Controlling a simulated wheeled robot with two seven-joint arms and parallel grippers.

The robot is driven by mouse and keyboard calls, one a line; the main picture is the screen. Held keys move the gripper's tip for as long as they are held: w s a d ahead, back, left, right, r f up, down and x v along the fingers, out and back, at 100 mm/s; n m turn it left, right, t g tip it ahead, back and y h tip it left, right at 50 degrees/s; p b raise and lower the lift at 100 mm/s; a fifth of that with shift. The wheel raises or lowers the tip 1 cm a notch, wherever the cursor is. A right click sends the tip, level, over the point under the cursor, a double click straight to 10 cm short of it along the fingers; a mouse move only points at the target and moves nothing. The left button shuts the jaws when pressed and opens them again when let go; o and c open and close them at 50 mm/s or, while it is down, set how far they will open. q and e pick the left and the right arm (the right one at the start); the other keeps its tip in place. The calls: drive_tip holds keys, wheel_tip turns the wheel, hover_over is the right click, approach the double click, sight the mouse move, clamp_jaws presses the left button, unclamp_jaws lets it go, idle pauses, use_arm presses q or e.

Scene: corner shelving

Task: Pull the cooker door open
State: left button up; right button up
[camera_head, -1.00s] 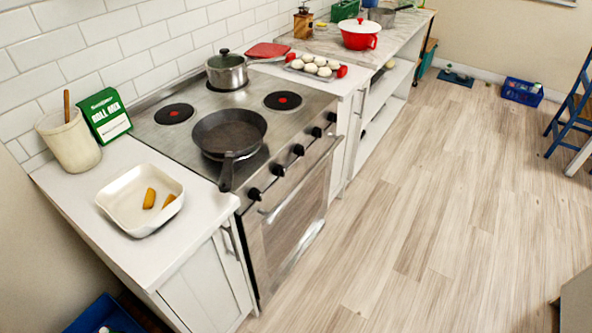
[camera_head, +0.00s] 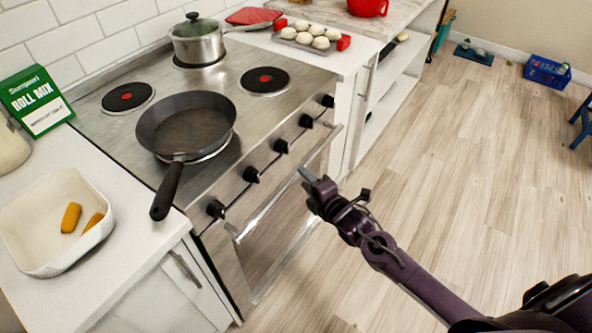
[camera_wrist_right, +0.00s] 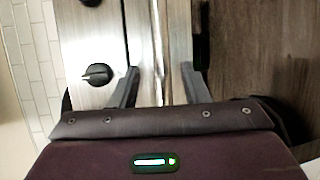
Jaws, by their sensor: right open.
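The cooker (camera_head: 262,160) stands against the tiled wall, and its steel oven door (camera_head: 275,245) looks closed. The door's bar handle (camera_head: 262,212) runs along the top of the door below a row of black knobs. My right gripper (camera_head: 305,178) is at the middle of the handle, partly in front of it. In the right wrist view its two fingers (camera_wrist_right: 160,88) are apart, with the bright handle bar (camera_wrist_right: 157,45) showing between them. I cannot tell whether they touch the bar. My left gripper is not in view.
A frying pan (camera_head: 190,130) sits on the front hob, its handle sticking out over the cooker's edge. A lidded pot (camera_head: 197,45) stands behind. A white dish (camera_head: 50,235) is on the left counter. The wooden floor (camera_head: 450,170) to the right is largely clear.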

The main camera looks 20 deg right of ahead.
drive_tip(key=x, duration=0.4)
drive_tip(key=shift+w+f, duration=0.15)
drive_tip(key=shift+w, duration=0.25)
clamp_jaws()
